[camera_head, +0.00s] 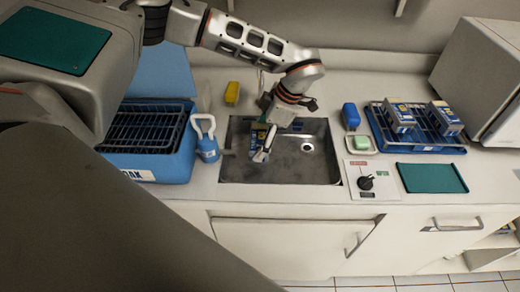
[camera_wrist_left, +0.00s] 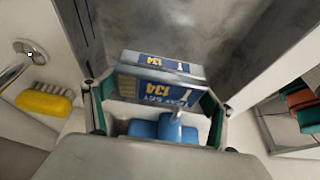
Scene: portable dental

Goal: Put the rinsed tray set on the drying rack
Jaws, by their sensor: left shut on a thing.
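A tray set, a grey case with a blue label reading 134, is between the fingers of my left gripper in the left wrist view (camera_wrist_left: 150,88). In the head view the tray set (camera_head: 257,137) is partly hidden by my gripper. My left gripper (camera_head: 264,145) reaches down into the sink (camera_head: 315,170) and is shut on the tray set; its fingers (camera_wrist_left: 156,103) press the case's two sides. The drying rack (camera_head: 408,143), a blue wire rack on the counter right of the sink, holds two similar tray sets (camera_head: 400,118) (camera_head: 444,118). My right gripper is not in view.
A blue soak tub (camera_head: 160,165) with a black basket and a blue-white jug (camera_head: 206,140) stand left of the sink. A yellow brush (camera_head: 232,93) lies behind. A blue bottle (camera_head: 351,115), green soap (camera_head: 361,143), a dial panel (camera_head: 367,183) and a green mat (camera_head: 432,178) lie right.

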